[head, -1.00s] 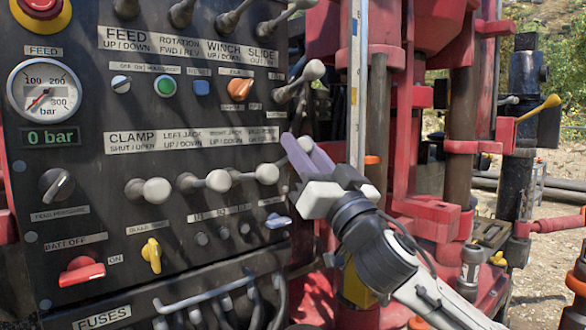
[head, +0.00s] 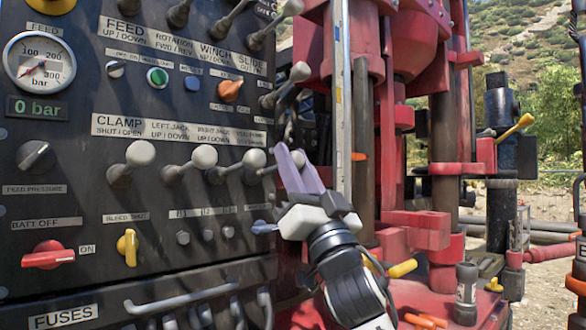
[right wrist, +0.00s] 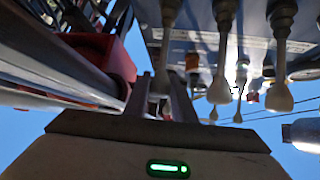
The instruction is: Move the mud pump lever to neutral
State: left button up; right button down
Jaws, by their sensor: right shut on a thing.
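The mud pump lever (head: 264,171) appears to be the rightmost in the lower row of the dark control panel (head: 60,195); its label is too small to read. Its shaft shows, but its knob is hidden behind the fingers. My right gripper (head: 290,160) is shut on it, coming from the lower right. In the right wrist view, a lever (right wrist: 168,45) runs down between the two fingers (right wrist: 162,95). My left gripper is in neither view.
The other lower levers (head: 255,158) stand close to the left of my gripper. Upper levers (head: 299,72) stick out just above it. A blue switch (head: 263,227) lies below. Red rig machinery (head: 420,230) and a vertical metal rail (head: 340,120) stand close on the right.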

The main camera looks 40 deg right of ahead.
jog(key=c, duration=1.5)
grip_release()
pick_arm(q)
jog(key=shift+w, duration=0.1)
pick_arm(e)
jog(key=shift+f, duration=0.1)
jog(key=shift+s+f, duration=0.25)
jog(key=shift+f, duration=0.05)
pick_arm(q)
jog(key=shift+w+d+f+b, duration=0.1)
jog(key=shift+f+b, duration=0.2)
jog(key=shift+b, duration=0.7)
pick_arm(e)
jog(key=v, duration=0.9)
jog(key=shift+s+a, duration=0.1)
jog(key=shift+s, duration=0.1)
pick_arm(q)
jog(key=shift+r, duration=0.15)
